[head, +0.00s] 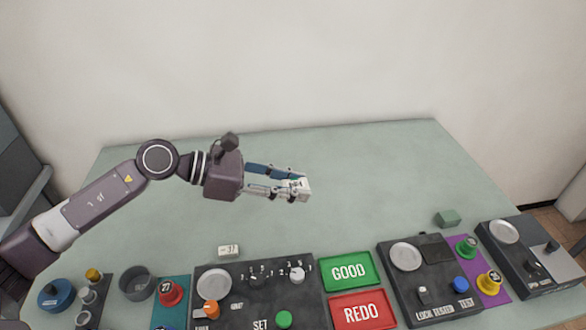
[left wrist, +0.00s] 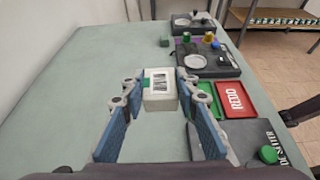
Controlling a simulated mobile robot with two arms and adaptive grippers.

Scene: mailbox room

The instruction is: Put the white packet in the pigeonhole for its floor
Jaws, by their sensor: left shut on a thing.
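A small white packet (head: 297,185) is held above the green table, near its middle. In the left wrist view the white packet (left wrist: 159,103) is a box with a black barcode-like label and a thin green mark. My left gripper (head: 300,188) is shut on it, with one finger on each side; the fingers of the left gripper (left wrist: 160,92) also show in the wrist view. No pigeonholes show in either view.
The green table (head: 370,160) is clear behind the held packet. Along its front are a green GOOD tray (head: 347,271), a red REDO tray (head: 362,310), a dark SET console (head: 240,310), a lock tester (head: 440,300), colored knobs and a small green block (head: 447,218).

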